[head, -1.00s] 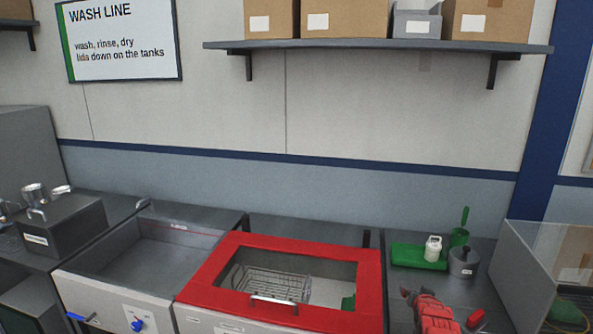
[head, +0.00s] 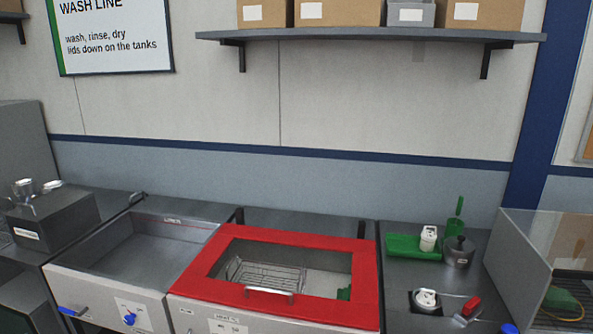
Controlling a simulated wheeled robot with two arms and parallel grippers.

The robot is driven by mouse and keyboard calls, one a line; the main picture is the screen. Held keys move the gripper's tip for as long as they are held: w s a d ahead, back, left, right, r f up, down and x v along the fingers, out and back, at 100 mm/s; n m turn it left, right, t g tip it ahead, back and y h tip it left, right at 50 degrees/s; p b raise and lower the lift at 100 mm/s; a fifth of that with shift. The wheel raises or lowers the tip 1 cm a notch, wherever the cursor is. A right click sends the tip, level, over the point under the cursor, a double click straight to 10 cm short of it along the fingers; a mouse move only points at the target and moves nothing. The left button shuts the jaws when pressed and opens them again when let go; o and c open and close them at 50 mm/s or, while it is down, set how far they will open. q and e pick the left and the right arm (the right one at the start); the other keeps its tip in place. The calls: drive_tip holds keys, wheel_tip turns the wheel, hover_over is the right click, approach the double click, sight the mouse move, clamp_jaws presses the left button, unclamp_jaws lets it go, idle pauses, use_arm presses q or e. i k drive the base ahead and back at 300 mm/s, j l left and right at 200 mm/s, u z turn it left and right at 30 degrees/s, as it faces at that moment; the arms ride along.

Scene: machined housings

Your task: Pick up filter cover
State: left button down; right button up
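No part is clearly marked as the filter cover. A dark grey round piece with a knob on top and a small pale label (head: 459,251) stands on the right counter and may be it. A white round part (head: 427,298) sits in a dark square opening near the counter's front; it may be a filter. A white canister-like part (head: 428,238) stands on a green tray (head: 402,248), left of the grey piece. Neither of my grippers is in view.
A red-framed tank lid (head: 363,285) with a metal handle lies over a wire basket (head: 265,276). A red-handled fitting (head: 471,306) is right of the white round part. A green scoop-like tool (head: 456,215) stands behind the grey piece. A clear-sided enclosure (head: 520,265) bounds the counter's right.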

sight(458, 251)
drive_tip(key=i+l, duration=0.2)
drive_tip(key=l, duration=0.25)
drive_tip(key=i+l, duration=0.25)
drive_tip(key=l, duration=0.15)
drive_tip(key=i+l, duration=0.2)
drive_tip(key=l, duration=0.25)
drive_tip(key=z, duration=0.05)
